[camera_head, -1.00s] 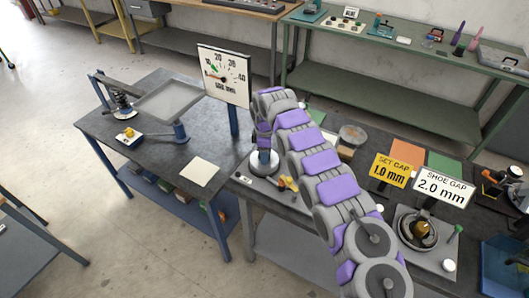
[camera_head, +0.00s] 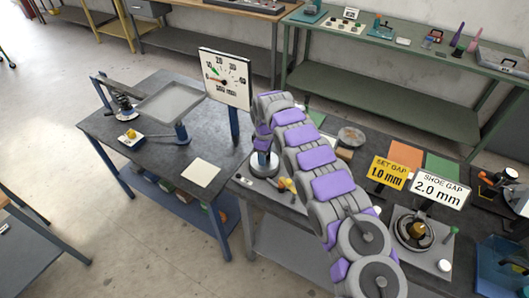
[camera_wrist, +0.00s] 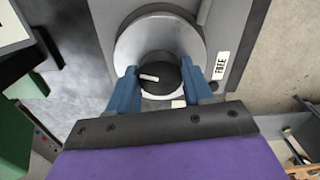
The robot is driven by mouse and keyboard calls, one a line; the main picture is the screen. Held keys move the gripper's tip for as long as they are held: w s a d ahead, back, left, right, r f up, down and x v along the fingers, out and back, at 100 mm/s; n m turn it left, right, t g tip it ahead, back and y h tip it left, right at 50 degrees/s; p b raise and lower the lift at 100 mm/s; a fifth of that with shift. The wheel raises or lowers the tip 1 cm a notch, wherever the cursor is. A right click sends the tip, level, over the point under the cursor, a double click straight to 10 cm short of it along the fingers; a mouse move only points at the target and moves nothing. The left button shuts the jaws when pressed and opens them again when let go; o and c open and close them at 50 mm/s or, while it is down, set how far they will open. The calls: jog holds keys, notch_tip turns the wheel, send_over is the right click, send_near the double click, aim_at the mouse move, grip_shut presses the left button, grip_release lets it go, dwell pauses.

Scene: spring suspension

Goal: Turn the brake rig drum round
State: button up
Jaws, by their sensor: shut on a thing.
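A silver round drum (camera_wrist: 125,45) sits on a grey plate and fills the upper middle of the wrist view. A dark round knob (camera_wrist: 160,78) with a white mark is at its centre. My gripper (camera_wrist: 160,69) has its two blue fingers on either side of this knob and is shut on it. In the head view the silver drum (camera_head: 263,165) stands at the left end of the right-hand bench, under the end of my arm. My fingers cannot be made out there. A "FREE" label (camera_wrist: 221,65) is beside the drum.
A dial board (camera_head: 226,78) stands just behind and left of my arm. Yellow "SET GAP 1.0 mm" (camera_head: 389,172) and white "SHOE GAP 2.0 mm" (camera_head: 441,187) signs stand over another round fixture (camera_head: 415,230) at right.

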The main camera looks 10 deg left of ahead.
jog(key=m+p, duration=0.1)
jog(key=m, duration=0.3)
jog(key=shift+r+m+p, duration=0.1)
jog(key=shift+m+p, duration=0.25)
jog(key=shift+m, duration=0.05)
jog(key=m, duration=0.3)
jog(key=shift+a+m+p, duration=0.1)
jog(key=shift+m+p, duration=0.2)
jog(key=shift+p, duration=0.1)
jog(key=m, duration=0.4)
jog(key=shift+m+p, duration=0.4)
jog(key=shift+m, duration=1.4)
jog(key=o, duration=1)
jog(key=shift+a, duration=0.1)
jog(key=shift+o, duration=0.2)
